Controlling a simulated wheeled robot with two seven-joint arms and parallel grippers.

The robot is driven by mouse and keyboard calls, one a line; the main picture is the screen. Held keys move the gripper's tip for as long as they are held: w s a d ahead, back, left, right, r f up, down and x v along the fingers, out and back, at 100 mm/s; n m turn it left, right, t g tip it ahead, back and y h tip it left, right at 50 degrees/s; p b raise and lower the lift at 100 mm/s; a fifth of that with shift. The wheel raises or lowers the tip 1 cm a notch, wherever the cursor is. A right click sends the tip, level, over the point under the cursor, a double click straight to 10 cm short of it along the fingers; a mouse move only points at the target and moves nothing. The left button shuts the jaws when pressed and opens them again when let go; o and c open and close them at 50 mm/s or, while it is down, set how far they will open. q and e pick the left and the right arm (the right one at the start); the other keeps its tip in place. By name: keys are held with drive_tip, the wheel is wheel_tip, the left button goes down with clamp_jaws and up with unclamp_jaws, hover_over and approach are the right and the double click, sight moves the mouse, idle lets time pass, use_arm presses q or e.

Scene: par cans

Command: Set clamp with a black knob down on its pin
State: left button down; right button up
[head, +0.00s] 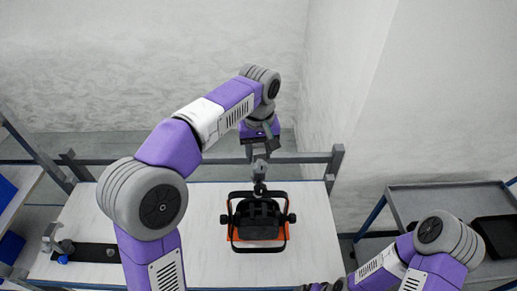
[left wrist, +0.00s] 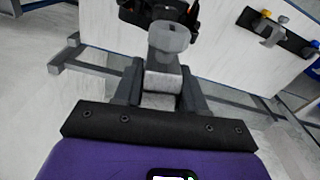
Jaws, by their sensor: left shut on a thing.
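My left gripper (head: 260,160) is shut on a grey clamp (head: 260,183) above the back part of the white table. The clamp hangs at the back edge of a black par can (head: 258,215); I cannot tell whether they touch. In the left wrist view, the gripper (left wrist: 163,95) has its fingers either side of the clamp's grey body (left wrist: 170,42), with the black lamp beyond. No knob can be made out clearly on the held clamp. A black strip (head: 97,256) lies at the table's left, with grey clamp hardware (head: 58,243) on its left end. The pin is not clearly visible.
The par can stands on an orange base (head: 300,233) on the white table (head: 195,215). A grey rail (head: 310,157) runs behind the table. A grey cart (head: 440,200) with a black tray stands at right. The table around the lamp is clear.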

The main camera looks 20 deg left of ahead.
use_arm(q)
drive_tip(key=shift+s+f+b, duration=0.1)
drive_tip(key=shift+f+b, duration=0.45)
drive_tip(key=shift+f, duration=0.15)
drive_tip(key=shift+f+b, duration=1)
drive_tip(key=shift+b, duration=0.05)
drive_tip(key=shift+f, duration=0.35)
drive_tip(key=shift+f+b, duration=0.7)
drive_tip(key=shift+f, duration=0.6)
drive_tip(key=shift+c, duration=0.4)
unclamp_jaws()
